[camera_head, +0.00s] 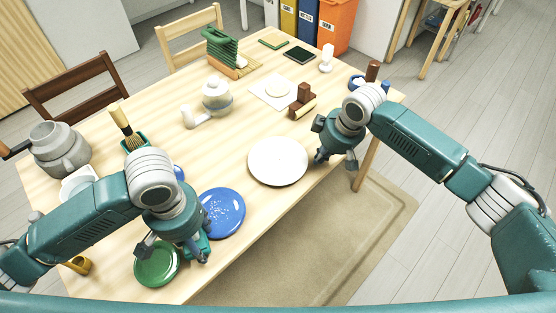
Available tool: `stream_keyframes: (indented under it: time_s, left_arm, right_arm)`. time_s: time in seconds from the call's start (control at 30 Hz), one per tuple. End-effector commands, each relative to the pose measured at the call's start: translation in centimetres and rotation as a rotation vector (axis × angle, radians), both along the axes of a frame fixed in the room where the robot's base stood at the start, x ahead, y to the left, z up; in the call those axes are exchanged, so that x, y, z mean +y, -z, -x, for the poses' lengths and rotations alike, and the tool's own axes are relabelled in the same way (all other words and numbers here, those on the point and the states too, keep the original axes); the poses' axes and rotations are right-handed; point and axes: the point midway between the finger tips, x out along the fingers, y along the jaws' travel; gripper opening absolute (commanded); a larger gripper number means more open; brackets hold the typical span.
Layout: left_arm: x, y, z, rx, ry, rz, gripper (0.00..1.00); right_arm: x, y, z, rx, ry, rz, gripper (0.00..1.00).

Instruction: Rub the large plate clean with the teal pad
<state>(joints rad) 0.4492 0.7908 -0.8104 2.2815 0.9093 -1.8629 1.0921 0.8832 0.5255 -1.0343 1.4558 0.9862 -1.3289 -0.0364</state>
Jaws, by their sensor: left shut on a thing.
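A white plate (278,161), the widest of three plates in view, lies flat near the table's front edge. A blue plate (222,212) with white specks lies to its left, and a smaller green plate (157,263) lies nearest me. My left gripper (188,250) is low between the blue and green plates. It is shut on a teal thing, apparently the teal pad (204,243), mostly hidden behind the fingers. My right gripper (336,160) is open and empty, just right of the white plate at the table edge.
A brush in a green holder (133,142), a grey pot (60,148) and a white lidded jar (216,95) stand at left and centre. Brown blocks (302,97) and a green rack (221,48) are farther back. Bare table (235,130) lies behind the white plate.

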Motion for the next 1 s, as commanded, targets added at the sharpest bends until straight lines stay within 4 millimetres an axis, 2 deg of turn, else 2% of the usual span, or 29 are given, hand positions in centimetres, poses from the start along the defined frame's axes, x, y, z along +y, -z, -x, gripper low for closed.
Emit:
stream_keyframes:
  time_s: [0.47, 1.0]
  left_arm:
    - [0.0, 0.1, 0.1, 0.003, 0.000, 0.000, 0.11]
    - [0.0, -4.1, 0.0, 0.001, 0.000, 0.000, 0.11]
  right_arm:
    - [0.0, 0.6, 0.0, 0.000, 0.000, 0.000, 0.00]
    - [0.0, -3.2, 0.0, 0.000, 0.001, 0.000, 0.00]
